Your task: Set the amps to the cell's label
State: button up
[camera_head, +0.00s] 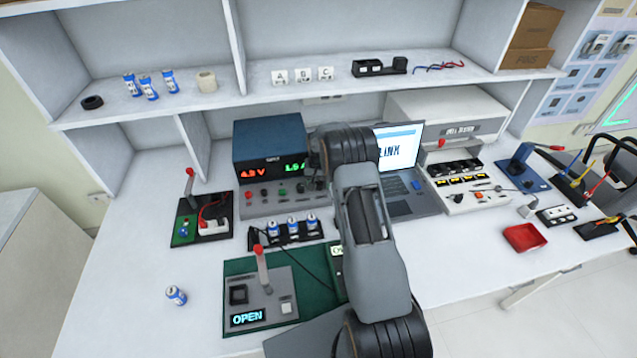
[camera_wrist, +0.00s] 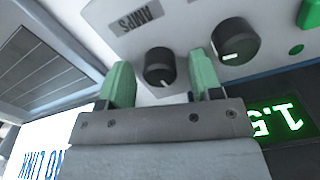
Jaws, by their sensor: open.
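The blue power supply (camera_head: 270,145) stands at the back of the bench, with a red readout that looks like 4.2 V and a green readout (camera_head: 295,167). The green readout (camera_wrist: 277,117) shows upside down in the wrist view and looks like 1.5. My gripper (camera_wrist: 162,76) is open, its green fingers on either side of a black knob (camera_wrist: 160,64) near the AMPS lettering (camera_wrist: 140,20), with gaps visible. A second knob (camera_wrist: 236,40) is right of the fingers. Blue-and-white cells (camera_head: 293,227) stand in a black holder; their labels are too small to read.
A loose cell (camera_head: 176,295) is on the bench at front left. A green-based station (camera_head: 240,268) with a lever reads OPEN. The laptop (camera_head: 402,165) is right of my arm. A red tray (camera_head: 526,237) lies right. The left bench front is mostly clear.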

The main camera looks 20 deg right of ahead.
aim_at(319, 183)
jog(key=c, duration=0.9)
jog(key=shift+f+m+b, duration=0.15)
jog(key=shift+m+b, duration=0.25)
jog(key=shift+b, duration=0.05)
jog(key=shift+m, duration=0.4)
jog(key=o, duration=0.9)
jog(key=shift+r, duration=0.2)
notch_tip(319, 183, up, 14)
jog(key=b, duration=0.1)
